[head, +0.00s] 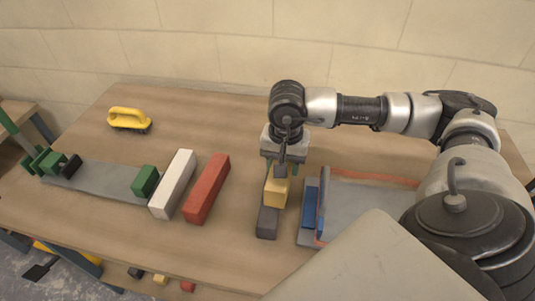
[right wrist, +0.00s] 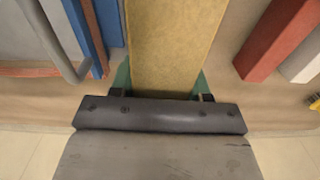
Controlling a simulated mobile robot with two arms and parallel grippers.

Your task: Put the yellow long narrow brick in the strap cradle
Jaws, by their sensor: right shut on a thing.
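The yellow long narrow brick (head: 277,190) is in my right gripper (head: 281,166), near the middle of the table. In the right wrist view the brick (right wrist: 172,45) runs up out of the picture between the green fingers (right wrist: 160,85), which are shut on it. A dark grey block (head: 267,222) lies just below it in the head view; I cannot tell whether they touch. I cannot tell for sure which thing is the strap cradle. A grey strip (head: 95,180) with green end blocks lies at the left. My left gripper is not in view.
A blue brick (head: 309,208) and a grey, orange-edged tray (head: 365,200) with an upright grey bar are close to the right. A red brick (head: 206,188) and a white brick (head: 172,183) lie left. A yellow-handled brush (head: 128,118) is at the back left. The table behind the bricks is clear.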

